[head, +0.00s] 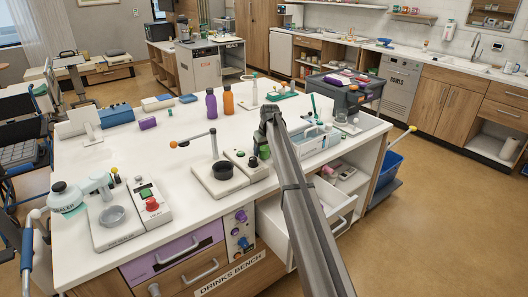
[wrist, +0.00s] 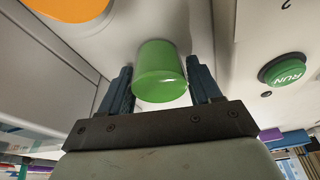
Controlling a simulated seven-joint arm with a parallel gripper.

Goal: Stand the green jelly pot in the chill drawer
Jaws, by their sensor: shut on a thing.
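The green jelly pot (wrist: 158,72) is a small, smooth green cylinder. It sits between the two dark fingers of my gripper (wrist: 161,75) in the wrist view, and the fingers are shut on it. In the head view my gripper (head: 264,138) points down over the white bench top, beside a unit with a green button. An open white drawer (head: 291,232) sticks out of the bench front, partly behind my arm. I cannot read a label on it, and my arm hides much of its inside.
The unit's green RUN button (wrist: 288,69) is right of the pot in the wrist view. A dark bowl on a white stand (head: 222,180) is left of my gripper. Purple (head: 211,104) and orange (head: 228,101) bottles stand behind. A pale blue caddy (head: 318,142) is to the right.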

